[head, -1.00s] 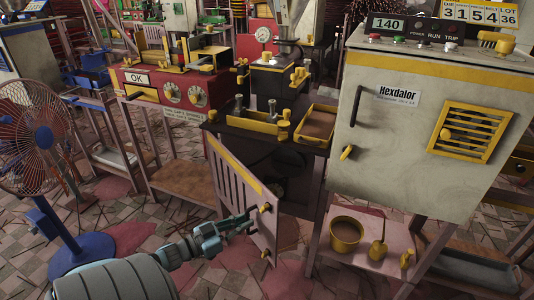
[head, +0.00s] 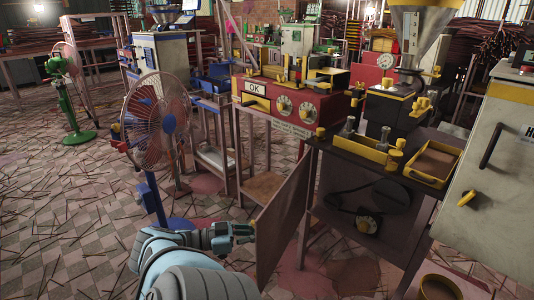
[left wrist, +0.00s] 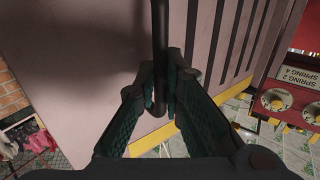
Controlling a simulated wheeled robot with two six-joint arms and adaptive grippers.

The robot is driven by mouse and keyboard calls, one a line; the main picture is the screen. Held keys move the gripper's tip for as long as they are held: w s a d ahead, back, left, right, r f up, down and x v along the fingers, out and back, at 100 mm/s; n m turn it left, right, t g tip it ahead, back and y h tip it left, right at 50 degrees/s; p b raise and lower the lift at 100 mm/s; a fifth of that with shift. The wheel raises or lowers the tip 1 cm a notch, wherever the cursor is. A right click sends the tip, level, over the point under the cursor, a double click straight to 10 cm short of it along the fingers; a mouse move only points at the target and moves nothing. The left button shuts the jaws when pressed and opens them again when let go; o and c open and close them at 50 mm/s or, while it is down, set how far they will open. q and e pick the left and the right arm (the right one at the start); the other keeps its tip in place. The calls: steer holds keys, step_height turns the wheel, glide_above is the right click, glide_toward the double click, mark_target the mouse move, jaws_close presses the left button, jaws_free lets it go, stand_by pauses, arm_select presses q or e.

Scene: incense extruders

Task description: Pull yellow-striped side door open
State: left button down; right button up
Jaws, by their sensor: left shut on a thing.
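The side door (head: 283,208) of the black-topped machine (head: 350,148) stands swung wide open, its plain brownish inner face toward me in the head view. In the left wrist view, the door's outer face (left wrist: 205,50) shows dark slots and a yellow stripe (left wrist: 165,138) along one edge. My left gripper (head: 248,231) is at the door's free edge. In the left wrist view, its fingers (left wrist: 160,105) are closed around a dark bar handle (left wrist: 160,45) on the door. My right gripper is not in view.
The open compartment shows a belt and pulley (head: 366,224). A blue-based fan (head: 158,120) stands left of the door. A red machine (head: 275,100) is behind it. A pale cabinet (head: 495,180) is at right. The tiled floor is littered with sticks, with free room at left.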

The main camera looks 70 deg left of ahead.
arm_select(q)
steer(key=shift+w+a+r, duration=0.1)
steer(key=shift+a+r, duration=0.05)
steer(key=shift+a, duration=0.15)
